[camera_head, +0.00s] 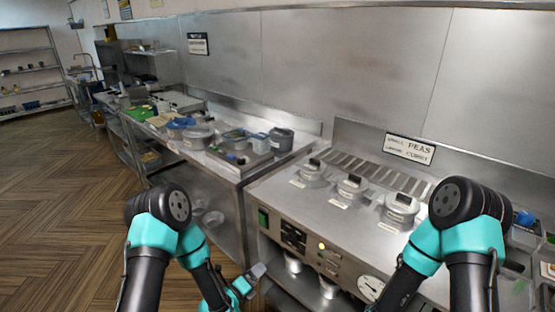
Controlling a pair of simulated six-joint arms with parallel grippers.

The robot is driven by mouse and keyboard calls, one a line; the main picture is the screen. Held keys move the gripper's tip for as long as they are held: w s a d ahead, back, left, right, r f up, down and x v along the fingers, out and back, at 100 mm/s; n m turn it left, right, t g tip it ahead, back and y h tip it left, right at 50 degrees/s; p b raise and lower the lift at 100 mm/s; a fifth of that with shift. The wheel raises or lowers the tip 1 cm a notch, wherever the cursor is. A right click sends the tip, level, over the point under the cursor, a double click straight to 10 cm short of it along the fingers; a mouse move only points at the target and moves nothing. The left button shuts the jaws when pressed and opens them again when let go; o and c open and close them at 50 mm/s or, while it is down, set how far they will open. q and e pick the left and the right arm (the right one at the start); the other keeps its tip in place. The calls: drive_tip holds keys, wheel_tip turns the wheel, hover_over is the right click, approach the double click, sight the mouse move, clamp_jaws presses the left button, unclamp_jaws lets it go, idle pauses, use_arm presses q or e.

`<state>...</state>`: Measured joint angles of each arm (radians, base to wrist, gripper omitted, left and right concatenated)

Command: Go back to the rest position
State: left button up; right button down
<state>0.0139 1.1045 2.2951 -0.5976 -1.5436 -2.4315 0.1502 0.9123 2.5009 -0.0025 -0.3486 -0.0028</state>
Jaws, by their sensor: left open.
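My left arm comes in from the lower left and folds down at its elbow. My left gripper (252,280) is low in front of the frying range, near the lower shelf. It is open and appears to hold nothing. My right arm rises at the lower right and bends down over the front of the range. Its gripper is out of the picture below. The frying range (270,195) has a steel top with several round lidded pots, one of them a lidded pot (351,187) in the middle.
A steel counter (228,172) left of the range carries pots, a tray and a grey container (281,139). The range's front has a green switch (263,217) and a round gauge (371,288). A sign (410,148) hangs behind. The wooden floor (60,200) at left is clear.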

use_arm(q)
drive_tip(key=s+a+f+n+g+y, duration=0.55)
drive_tip(key=s+a+f+n, duration=0.25)
drive_tip(key=n, duration=0.8)
drive_tip(key=s+a+n+g, duration=0.2)
drive_tip(key=s+n+g, duration=0.2)
drive_tip(key=s+n, duration=0.3)
drive_tip(key=s+a+f+n+g+y, duration=0.1)
drive_tip(key=s+a+n+g, duration=0.2)
drive_tip(key=s+n, duration=0.4)
drive_tip(key=shift+s+f+n+g, duration=0.2)
drive_tip(key=shift+s+n+g, duration=0.15)
drive_tip(key=shift+n, duration=0.65)
